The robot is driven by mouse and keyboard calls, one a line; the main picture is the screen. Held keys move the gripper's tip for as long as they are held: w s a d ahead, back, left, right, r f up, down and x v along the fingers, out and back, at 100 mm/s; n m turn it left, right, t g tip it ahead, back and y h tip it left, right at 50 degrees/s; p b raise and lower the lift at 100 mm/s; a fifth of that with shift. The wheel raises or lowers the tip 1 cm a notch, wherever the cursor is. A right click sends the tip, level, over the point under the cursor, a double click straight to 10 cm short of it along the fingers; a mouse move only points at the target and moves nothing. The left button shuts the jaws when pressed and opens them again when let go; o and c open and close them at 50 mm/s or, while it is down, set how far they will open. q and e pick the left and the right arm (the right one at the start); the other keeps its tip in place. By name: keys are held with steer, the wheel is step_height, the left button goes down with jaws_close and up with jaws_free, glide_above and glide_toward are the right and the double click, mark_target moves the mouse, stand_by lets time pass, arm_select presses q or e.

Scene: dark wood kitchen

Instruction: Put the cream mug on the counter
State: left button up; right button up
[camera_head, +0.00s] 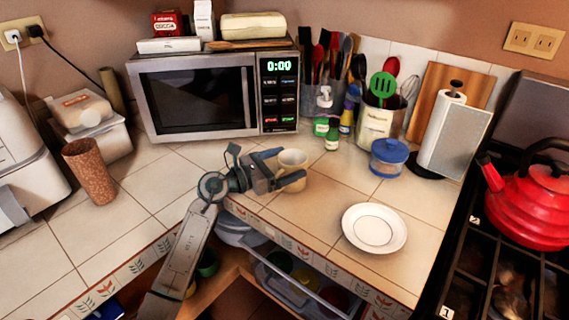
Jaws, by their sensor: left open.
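The cream mug (293,159) is upright on the tiled counter (330,204), in front of the microwave's right end. My left gripper (290,167) is open at the mug, with one finger by its left side and the other across its lower front. The fingers hide the mug's lower part, and I cannot tell whether they touch it. My right gripper is not in view.
A white plate (374,229) lies on the counter to the right. Behind are the microwave (198,92), a blue-lidded jar (389,158) and a utensil crock (378,127). A red kettle (533,204) stands on the stove. An open drawer (299,279) shows below the counter edge.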

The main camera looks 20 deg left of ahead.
arm_select(q)
steer(key=shift+r, duration=0.2)
steer(key=shift+s+a+f, duration=0.3)
steer(key=shift+s+a, duration=0.1)
steer(key=shift+a, duration=0.05)
steer(key=b+v, duration=0.1)
steer(key=v, duration=0.4)
steer(key=shift+a+r+b, duration=0.1)
steer(key=shift+b, duration=0.3)
steer(key=shift+s+a+r, duration=0.1)
steer(key=shift+s+a, duration=0.25)
steer(key=shift+s, duration=0.2)
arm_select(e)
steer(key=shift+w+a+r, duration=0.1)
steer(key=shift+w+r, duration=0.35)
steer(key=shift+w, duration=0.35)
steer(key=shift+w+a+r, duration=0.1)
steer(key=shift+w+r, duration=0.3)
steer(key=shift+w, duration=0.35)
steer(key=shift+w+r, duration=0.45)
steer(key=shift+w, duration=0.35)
